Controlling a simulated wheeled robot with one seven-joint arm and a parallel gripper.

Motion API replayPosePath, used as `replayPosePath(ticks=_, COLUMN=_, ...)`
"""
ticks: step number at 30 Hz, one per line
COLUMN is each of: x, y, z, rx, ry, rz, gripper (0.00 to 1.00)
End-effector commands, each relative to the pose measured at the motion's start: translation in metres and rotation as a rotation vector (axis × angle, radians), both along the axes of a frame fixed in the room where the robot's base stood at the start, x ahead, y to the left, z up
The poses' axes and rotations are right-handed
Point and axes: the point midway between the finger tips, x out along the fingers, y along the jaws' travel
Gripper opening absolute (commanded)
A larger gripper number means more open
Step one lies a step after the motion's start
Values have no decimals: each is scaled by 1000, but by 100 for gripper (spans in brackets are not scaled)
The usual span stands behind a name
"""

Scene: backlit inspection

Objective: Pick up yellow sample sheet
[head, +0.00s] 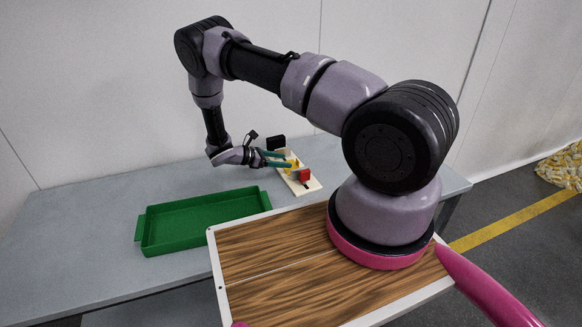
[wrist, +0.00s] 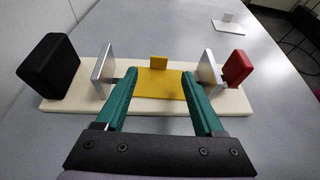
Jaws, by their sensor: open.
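The yellow sample sheet (wrist: 160,84) lies flat on a cream board in the wrist view, with a small upright yellow tab (wrist: 158,63) at its far edge. In the head view the sheet (head: 291,165) shows only as a small yellow patch near my fingers. My gripper (wrist: 160,80) is open, its two teal fingers reaching over the board on either side of the sheet. The gripper (head: 277,159) also shows at the board in the head view. I cannot tell whether the fingers touch the sheet.
On the cream board (wrist: 240,102), grey plates (wrist: 103,64) (wrist: 210,67) flank the sheet, with a black block (wrist: 48,68) left and a red block (wrist: 237,68) right. A green tray (head: 205,220) stands on the grey table (head: 85,225). A small white piece (wrist: 228,26) lies farther back.

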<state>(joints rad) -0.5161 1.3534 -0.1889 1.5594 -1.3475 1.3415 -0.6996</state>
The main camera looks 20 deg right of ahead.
Motion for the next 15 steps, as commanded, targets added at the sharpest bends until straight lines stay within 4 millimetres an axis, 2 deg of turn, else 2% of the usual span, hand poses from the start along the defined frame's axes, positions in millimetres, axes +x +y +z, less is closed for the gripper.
replayPosePath(ticks=5, x=1, y=-12, z=-6, rx=1, ry=-1, rz=-3, gripper=70)
replayPosePath(ticks=12, x=4, y=-43, z=-21, rx=1, ry=-1, rz=-4, gripper=70)
replayPosePath(ticks=15, x=4, y=-51, z=-25, rx=1, ry=-1, rz=-2, gripper=70)
